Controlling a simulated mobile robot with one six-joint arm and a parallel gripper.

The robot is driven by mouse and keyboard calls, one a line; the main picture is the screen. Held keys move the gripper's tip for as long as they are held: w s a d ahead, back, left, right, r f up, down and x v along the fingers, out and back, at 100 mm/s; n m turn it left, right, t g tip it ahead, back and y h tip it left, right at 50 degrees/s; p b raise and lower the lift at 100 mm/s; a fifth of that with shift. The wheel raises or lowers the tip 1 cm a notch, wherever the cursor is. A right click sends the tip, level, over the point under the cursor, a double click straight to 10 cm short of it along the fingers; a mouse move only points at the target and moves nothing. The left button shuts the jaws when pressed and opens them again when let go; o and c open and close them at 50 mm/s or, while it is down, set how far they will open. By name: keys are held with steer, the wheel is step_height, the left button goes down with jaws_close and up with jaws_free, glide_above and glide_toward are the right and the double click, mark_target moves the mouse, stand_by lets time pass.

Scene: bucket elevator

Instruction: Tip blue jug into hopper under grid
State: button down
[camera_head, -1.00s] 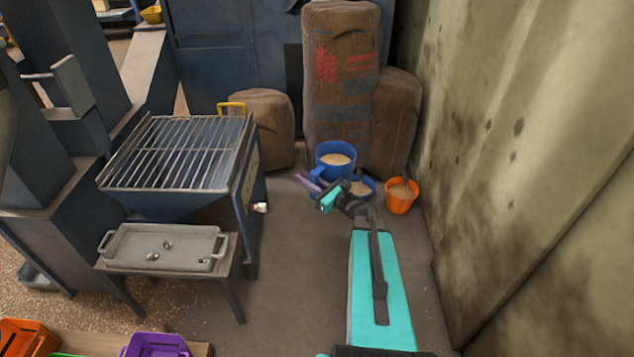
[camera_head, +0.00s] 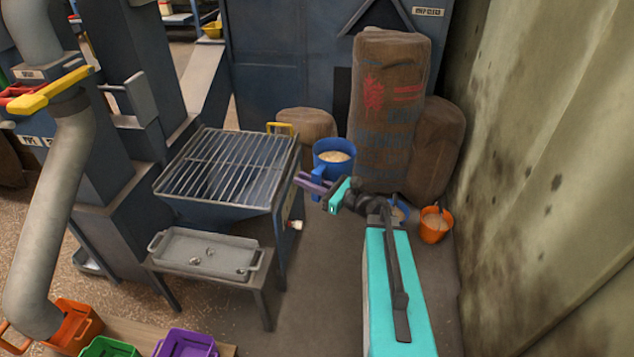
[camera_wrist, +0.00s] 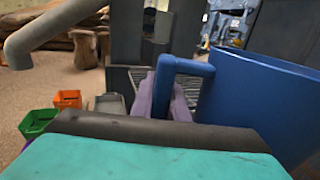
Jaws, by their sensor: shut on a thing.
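The blue jug (camera_head: 334,157) is upright, filled with pale grain, and held off the floor to the right of the hopper. My gripper (camera_head: 316,183) is shut on its handle; in the wrist view the purple fingers (camera_wrist: 163,98) meet the blue handle (camera_wrist: 184,68) and the jug's wall (camera_wrist: 262,105) fills the right side. The hopper (camera_head: 215,205) is a dark blue box on legs, with a metal bar grid (camera_head: 226,165) over its top. The jug is apart from the grid.
A grey tray (camera_head: 165,242) with small shiny bits stands on a low table in front of the hopper. Stacked sacks (camera_head: 388,105) stand behind the jug. An orange bucket (camera_head: 434,226) of grain and another blue vessel (camera_head: 398,210) sit by the right wall. Coloured crates (camera_head: 186,343) are at lower left.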

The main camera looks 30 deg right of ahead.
steer(key=s+a+r+n+g+y+p, duration=0.2)
steer(key=a+r+n+g+y+p, duration=0.2)
steer(key=a+r+p, duration=0.7)
steer(key=a+r+y, duration=0.1)
steer(key=a+r, duration=0.4)
steer(key=r, duration=0.3)
steer(key=shift+s+g+p, duration=0.3)
steer(key=shift+p, duration=0.1)
